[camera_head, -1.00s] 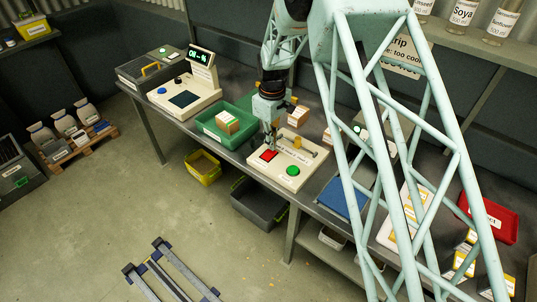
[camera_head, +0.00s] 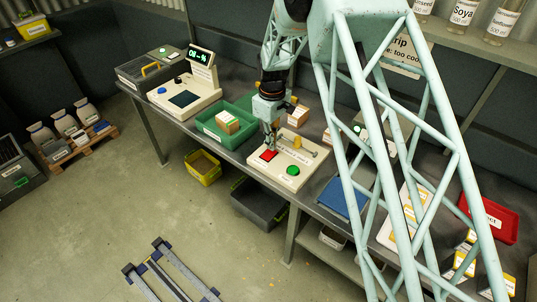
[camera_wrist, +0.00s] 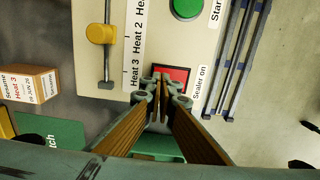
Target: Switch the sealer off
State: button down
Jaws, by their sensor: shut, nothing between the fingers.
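The sealer (camera_head: 259,171) is a cream box on the bench. Its red square switch (camera_head: 268,156) lies at its left part; the wrist view shows the switch (camera_wrist: 174,73) beside the label "Sealer on". A round green button (camera_wrist: 186,7) marked "Start" and a slider with a yellow knob (camera_wrist: 100,33), beside Heat labels, are on the same top. My gripper (camera_head: 273,148) points down at the red switch, fingers together and empty. In the wrist view its fingertips (camera_wrist: 163,84) overlap the switch's lower edge. I cannot tell whether they touch it.
A green tray (camera_head: 205,126) with a carton (camera_head: 227,122) stands left of the sealer, and a scale (camera_head: 199,101) beyond it. More cartons (camera_head: 299,115) stand behind the sealer. A blue mat (camera_head: 342,197) lies to its right.

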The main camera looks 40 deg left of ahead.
jog(key=shift+f+b, duration=0.4)
jog(key=shift+f, duration=0.55)
dwell(1.1)
jog(key=shift+r, duration=0.1)
jog(key=shift+r+p, duration=1.2)
jog(key=shift+r, duration=2.25)
